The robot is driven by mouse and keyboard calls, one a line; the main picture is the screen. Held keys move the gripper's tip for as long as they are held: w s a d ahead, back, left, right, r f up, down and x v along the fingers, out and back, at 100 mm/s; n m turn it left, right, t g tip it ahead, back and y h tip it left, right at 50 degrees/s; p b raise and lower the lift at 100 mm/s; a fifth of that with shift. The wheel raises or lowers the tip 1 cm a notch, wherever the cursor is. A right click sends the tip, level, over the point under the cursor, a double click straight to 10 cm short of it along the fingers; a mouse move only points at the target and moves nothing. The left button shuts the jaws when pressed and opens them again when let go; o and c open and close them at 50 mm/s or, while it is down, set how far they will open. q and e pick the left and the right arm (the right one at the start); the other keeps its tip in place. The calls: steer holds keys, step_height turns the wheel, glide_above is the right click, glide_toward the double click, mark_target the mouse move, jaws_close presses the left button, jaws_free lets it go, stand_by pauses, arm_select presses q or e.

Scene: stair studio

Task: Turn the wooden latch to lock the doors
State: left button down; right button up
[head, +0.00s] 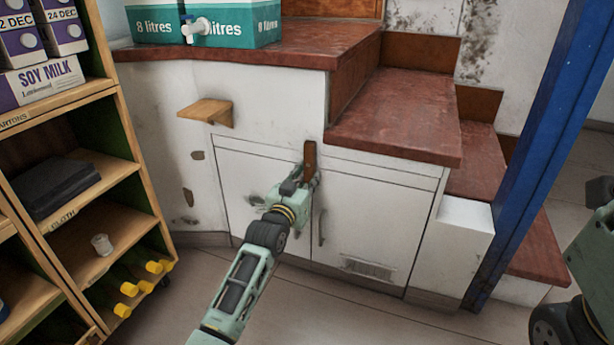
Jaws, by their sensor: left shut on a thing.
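The wooden latch (310,158) is a dark brown bar standing upright at the top of the seam between two white doors. The left door (243,185) and the right door (365,220) look closed beneath the stair counter. My left gripper (308,180) is at the latch and shut on its lower part; the fingers partly hide it. A dark handle (321,228) shows on the right door; my left arm covers part of the left door. Of my right arm, only a part shows at the right edge, and its gripper is out of view.
A small wooden ledge (207,111) juts from the white wall left of the doors. A shelf unit (125,160) with cartons and bottles stands at the left. Red-brown steps (400,115) overhang the right door. A blue post (535,150) stands at the right. Floor in front is clear.

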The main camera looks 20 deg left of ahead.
arm_select(q)
steer(key=c, duration=1.5)
jaws_free()
steer(key=s, duration=1.2)
steer(key=shift+a, duration=0.25)
